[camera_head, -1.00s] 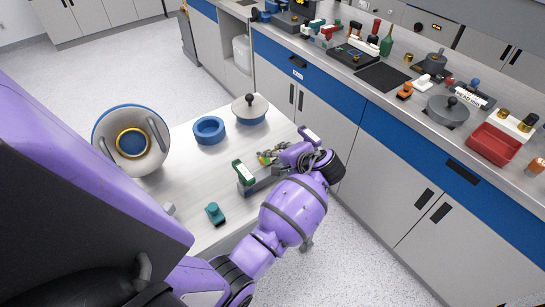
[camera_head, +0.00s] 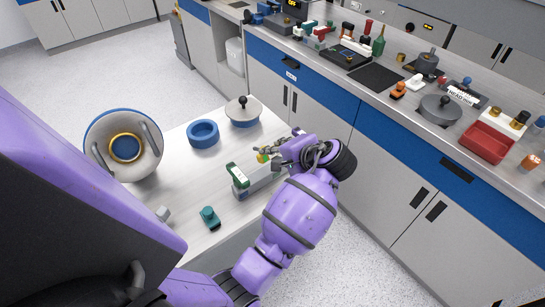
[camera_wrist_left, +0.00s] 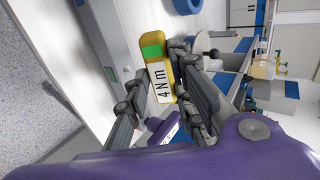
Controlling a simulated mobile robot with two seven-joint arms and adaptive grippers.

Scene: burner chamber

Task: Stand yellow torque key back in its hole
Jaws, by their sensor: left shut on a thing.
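The yellow torque key (camera_wrist_left: 157,65), with a green patch and a "4Nm" label, is between the fingers of my left gripper (camera_wrist_left: 160,95) in the left wrist view. My left gripper is shut on it. In the head view my left gripper (camera_head: 272,151) is above the far side of the grey key holder (camera_head: 258,183), and only a little of the yellow key (camera_head: 262,157) shows. A green key (camera_head: 237,175) stands at the holder's near left end. A purple key (camera_wrist_left: 163,131) shows below the fingers in the wrist view. The yellow key's hole is hidden. My right gripper is not in view.
The white table (camera_head: 178,190) also bears a blue ring (camera_head: 203,133), a lidded pot (camera_head: 243,113), a round vessel (camera_head: 124,146) and a small teal piece (camera_head: 208,216). A counter (camera_head: 375,95) with many items runs along the right. The table's front left is mostly clear.

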